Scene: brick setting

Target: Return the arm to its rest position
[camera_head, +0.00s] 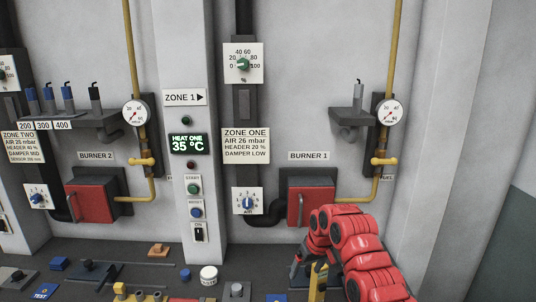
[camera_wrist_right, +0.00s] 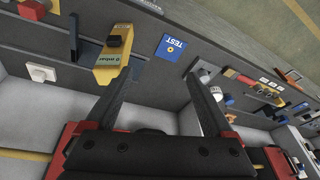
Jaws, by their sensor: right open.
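My right arm (camera_head: 362,250), red and segmented, reaches in from the lower right in the head view, in front of the burner 1 box (camera_head: 311,203). Its dark gripper (camera_head: 303,268) is partly hidden by the arm there. In the right wrist view the two dark fingers of the right gripper (camera_wrist_right: 160,85) stand wide apart with nothing between them. A yellow handheld device (camera_wrist_right: 116,48) lies on the bench just past the left fingertip; it also shows in the head view (camera_head: 318,283). My left gripper is out of view.
A grey bench (camera_head: 135,272) runs along the wall, with a white jar (camera_head: 208,275) and several small parts. A blue TEST card (camera_wrist_right: 171,47) lies beyond the fingers. A zone 1 panel (camera_head: 186,160), dials and yellow pipes stand behind. The wall at far right is bare.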

